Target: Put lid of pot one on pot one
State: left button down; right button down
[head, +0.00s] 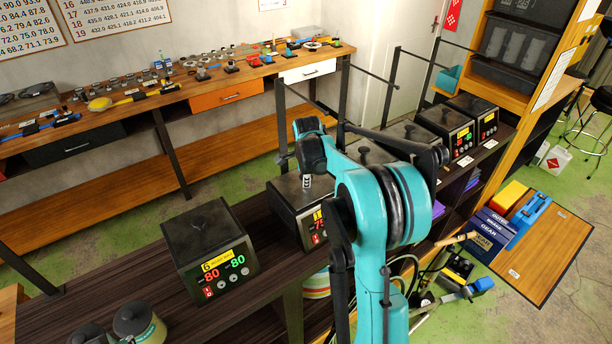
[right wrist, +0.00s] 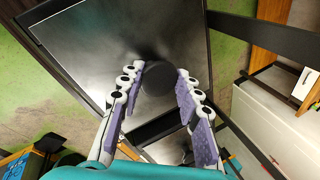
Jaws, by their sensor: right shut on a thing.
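My right gripper (right wrist: 162,95) has its purple-padded fingers around the black round knob (right wrist: 157,80) of a dark square lid (right wrist: 95,50). It is shut on the knob. In the head view my right arm reaches over from the front, and the gripper's tip (head: 307,182) shows at the dark box-shaped pot (head: 283,203) in the middle. My arm hides much of this pot, and I cannot tell whether the lid touches it all round. I cannot read a number that marks this pot as pot one. My left gripper is out of view.
A lidded pot (head: 213,250) with a lit display stands to the left on the dark bench (head: 130,290). More such pots (head: 445,122) stand in a row to the right. Round canisters (head: 138,322) stand at the lower left. A wooden workbench (head: 100,105) with tools runs behind.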

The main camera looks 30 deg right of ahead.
jog(key=c, duration=1)
grip_release()
jog(key=v, duration=1.2)
jog(key=s+a+f+n+t+b, duration=0.1)
jog(key=s+a+f+n+b, duration=0.2)
jog(key=s+a+n, duration=0.25)
jog(key=s+a+f+n+t+b, duration=0.1)
jog(key=s+a+f+n+b, duration=0.25)
jog(key=s+a+n, duration=0.2)
jog(key=s+a+f+n+b, duration=0.2)
jog(key=s+a+f+n, duration=0.1)
jog(key=s+f+n, duration=0.1)
jog(key=s+a+f+n+t+y+b, duration=0.1)
jog(key=s+a+f+n+b, duration=0.1)
jog(key=s+f+n, duration=0.2)
jog(key=s+a+f+n+b, duration=0.2)
jog(key=s+a+f+n, duration=0.1)
jog(key=s+f+n, duration=0.1)
jog(key=shift+s+a+f+t+y+b, duration=0.2)
jog(key=shift+s+f, duration=0.15)
jog(key=shift+s, duration=0.15)
jog(key=shift+s+a+f+t+y+b, duration=0.1)
jog(key=shift+s+f+y+b, duration=0.1)
jog(key=shift+s+f, duration=0.2)
